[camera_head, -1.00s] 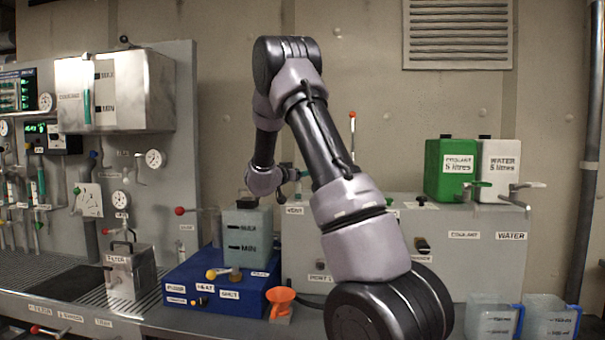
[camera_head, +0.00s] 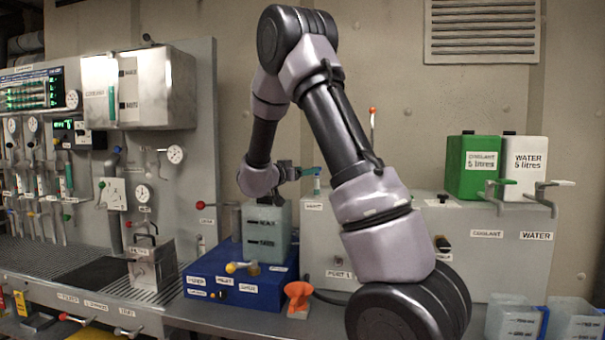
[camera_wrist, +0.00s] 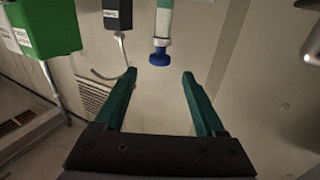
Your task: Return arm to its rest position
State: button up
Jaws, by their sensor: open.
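My arm (camera_head: 335,125) rises from the lower right, bends at a high elbow and comes down to the wrist at the picture's middle. My gripper (camera_head: 308,172) is small in the head view, pointing right above the grey tank with the MAX and MIN marks (camera_head: 267,232). In the wrist view my gripper (camera_wrist: 160,82) shows two green fingers spread wide apart, with nothing held between them. A pale tube with a blue end (camera_wrist: 160,57) shows beyond the fingertips; I cannot tell how far off it is.
A blue box (camera_head: 235,275) bears the grey tank, with an orange funnel (camera_head: 297,296) beside it. Green coolant (camera_head: 474,167) and white water (camera_head: 525,167) canisters stand on the grey cabinet at right. A metal tank (camera_head: 155,90) hangs on the left panel.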

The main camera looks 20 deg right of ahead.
jog(key=s+a+r+n+t+y, duration=0.4)
jog(key=s+a+r+y, duration=0.6)
jog(key=y, duration=0.5)
jog(key=s+a+f+n+g, duration=0.1)
jog(key=s+f+g, duration=0.1)
jog(key=s, duration=0.6)
jog(key=s+a+f+n+g+y, duration=0.1)
jog(key=s+a+f+g, duration=0.1)
jog(key=s, duration=0.6)
jog(key=s+a+f+n+g+y, duration=0.1)
jog(key=s+a+f+g, duration=0.1)
jog(key=s, duration=0.7)
jog(key=shift+f+n, duration=0.3)
jog(key=shift+f, duration=0.6)
